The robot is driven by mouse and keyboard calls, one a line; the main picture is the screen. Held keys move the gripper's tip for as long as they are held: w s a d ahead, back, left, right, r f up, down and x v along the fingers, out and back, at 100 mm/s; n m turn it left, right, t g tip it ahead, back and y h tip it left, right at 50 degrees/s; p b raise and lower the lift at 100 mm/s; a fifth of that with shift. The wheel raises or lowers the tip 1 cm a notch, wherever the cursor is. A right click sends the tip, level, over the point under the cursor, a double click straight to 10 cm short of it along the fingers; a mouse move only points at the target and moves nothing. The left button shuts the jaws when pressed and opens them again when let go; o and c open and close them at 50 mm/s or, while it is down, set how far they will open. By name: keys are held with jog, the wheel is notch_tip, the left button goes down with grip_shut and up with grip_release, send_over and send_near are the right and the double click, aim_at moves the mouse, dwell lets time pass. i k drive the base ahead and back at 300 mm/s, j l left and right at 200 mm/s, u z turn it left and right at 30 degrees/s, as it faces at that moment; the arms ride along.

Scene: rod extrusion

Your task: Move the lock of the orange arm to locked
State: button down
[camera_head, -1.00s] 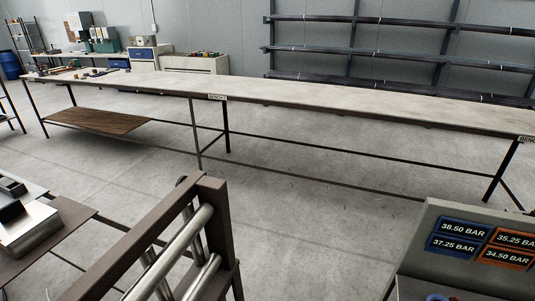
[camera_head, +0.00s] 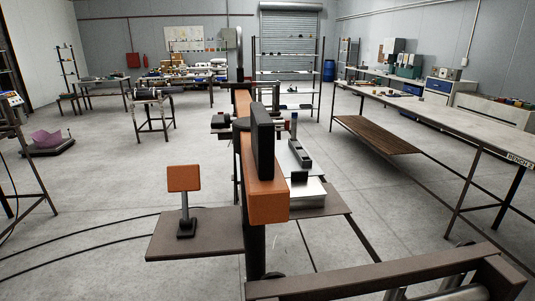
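The orange arm (camera_head: 267,204) is a thick beam near the middle of the head view, its blunt end towards me. It stands above a dark post. A flat black upright piece (camera_head: 262,140) stands along it and hides part of it. A metal crosswise fitting (camera_head: 222,122) shows behind, on its left. I cannot tell which part is the lock or how it is set. My gripper is not in view.
An orange square block on a stand (camera_head: 184,178) sits on a brown plate (camera_head: 175,243) left of the arm. A brown roller frame (camera_head: 380,270) crosses the near right. A long bench (camera_head: 440,115) runs along the right. Cables lie on the floor at left; open floor surrounds this.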

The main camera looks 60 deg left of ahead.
aim_at(183, 179)
jog(key=i+l+u, duration=0.15)
jog(key=u, duration=1.65)
